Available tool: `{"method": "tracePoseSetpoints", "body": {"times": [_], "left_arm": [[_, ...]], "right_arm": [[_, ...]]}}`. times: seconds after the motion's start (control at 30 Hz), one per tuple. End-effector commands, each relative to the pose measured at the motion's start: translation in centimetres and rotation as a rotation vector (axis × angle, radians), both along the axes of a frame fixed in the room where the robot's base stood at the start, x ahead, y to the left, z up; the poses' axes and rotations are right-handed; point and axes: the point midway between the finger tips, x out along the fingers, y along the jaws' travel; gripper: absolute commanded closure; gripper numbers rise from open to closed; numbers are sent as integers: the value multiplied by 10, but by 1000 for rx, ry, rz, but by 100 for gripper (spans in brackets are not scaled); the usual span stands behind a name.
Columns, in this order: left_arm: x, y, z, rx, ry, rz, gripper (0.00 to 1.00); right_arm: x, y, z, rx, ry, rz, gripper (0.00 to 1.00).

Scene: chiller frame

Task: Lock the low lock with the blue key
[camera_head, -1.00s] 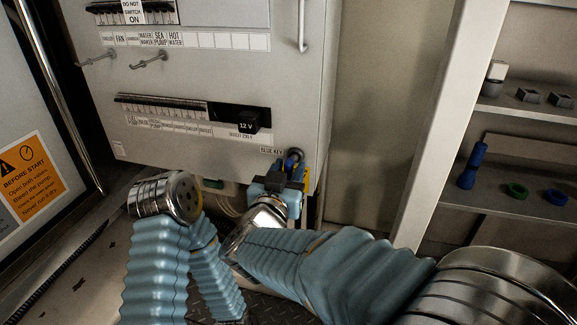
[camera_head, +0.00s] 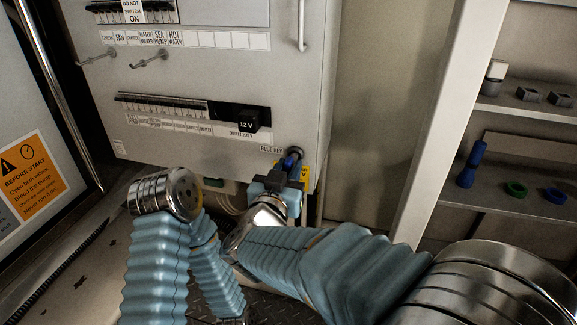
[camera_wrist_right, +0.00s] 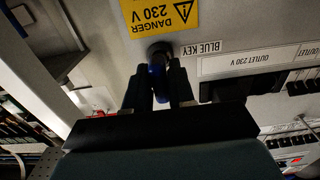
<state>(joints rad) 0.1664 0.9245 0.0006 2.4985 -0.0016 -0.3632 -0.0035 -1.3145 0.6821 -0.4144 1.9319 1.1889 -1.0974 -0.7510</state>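The low lock (camera_head: 296,153) is a dark round fitting at the cabinet's lower right corner, beside the label "BLUE KEY" (camera_head: 271,149). It also shows in the right wrist view (camera_wrist_right: 159,50). The blue key (camera_wrist_right: 159,84) stands between the fingers of my right gripper (camera_wrist_right: 160,88), its far end at the lock. How deep it sits in the lock I cannot tell. My right gripper also shows in the head view (camera_head: 278,181), just below the lock, with the blue key (camera_head: 290,163) at its tips. My left arm shows at lower left, but its gripper is not seen.
The grey cabinet (camera_head: 215,65) carries switch rows, hooks (camera_head: 148,60) and a black 12 V block (camera_head: 247,125). A yellow 230 V sticker (camera_wrist_right: 160,18) is close to the lock. Right, behind a pale post (camera_head: 440,120), shelves hold a blue object (camera_head: 471,165) and rings.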

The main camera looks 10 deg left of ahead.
Motion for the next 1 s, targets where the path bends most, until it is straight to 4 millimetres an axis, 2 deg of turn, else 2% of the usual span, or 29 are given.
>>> {"method": "tracePoseSetpoints", "body": {"times": [0.27,0.7,1.0], "left_arm": [[0,0,-2,0,0,0,28],[0,0,-25,0,0,0,28],[0,0,-26,0,0,0,28]], "right_arm": [[0,0,-1,11,0,0,81],[0,0,-2,205,-7,-1,81],[0,0,0,246,-8,0,81]]}}
